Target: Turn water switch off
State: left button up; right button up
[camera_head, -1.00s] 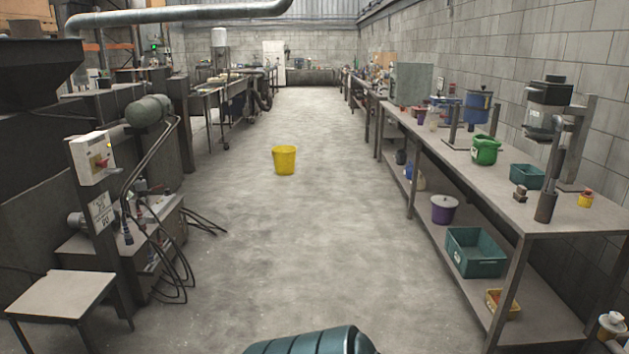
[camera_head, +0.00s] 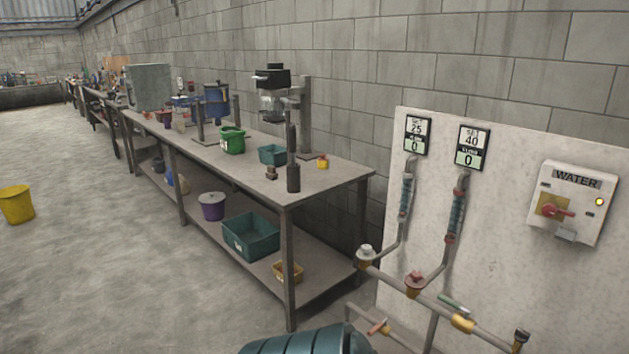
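The water switch box (camera_head: 572,203) is a white box labelled WATER, mounted on a pale panel (camera_head: 500,270) at the right. It has a red rotary handle (camera_head: 556,211) on a yellow plate, with the handle pointing roughly sideways. A small yellow lamp (camera_head: 599,202) shows at the right of its face. Neither of my grippers is in view.
Left of the switch are two gauges (camera_head: 471,146), pipes, and valves with white and red knobs (camera_head: 414,283). A long workbench (camera_head: 340,172) with a drill press and tubs runs along the wall. A yellow bucket (camera_head: 16,205) stands on the open floor at left.

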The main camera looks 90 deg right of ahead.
aim_at(549, 210)
jog(key=z, duration=4.1)
